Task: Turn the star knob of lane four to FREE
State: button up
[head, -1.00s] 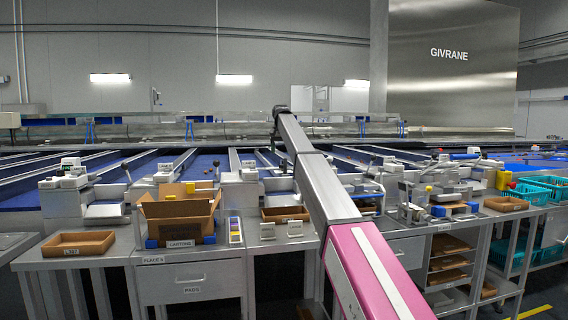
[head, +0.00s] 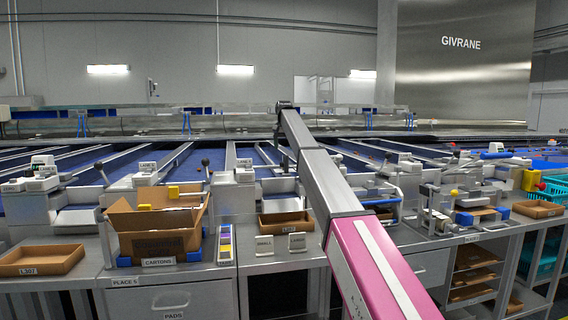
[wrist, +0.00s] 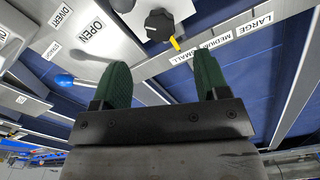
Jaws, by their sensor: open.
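A black star knob (wrist: 159,24) with a yellow pointer shows at the top of the wrist view, on a pale housing. Its pointer is toward the lower right of that picture, near the MEDIUM end of a size label (wrist: 222,40). I see no FREE mark and cannot read a lane number beside the knob. My gripper (wrist: 162,60) has two green fingers set wide apart with nothing between them. The knob appears beyond the gap between the fingertips, apart from them. In the head view my gripper is hidden behind my arm.
In the head view, a carton box (head: 160,235), a small tray (head: 286,221) and a shallow tray (head: 42,262) stand on the benches. Blue lanes run behind.

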notch_tip(320, 180, down, 8)
jog(key=shift+f, duration=0.1)
jog(key=c, duration=0.9)
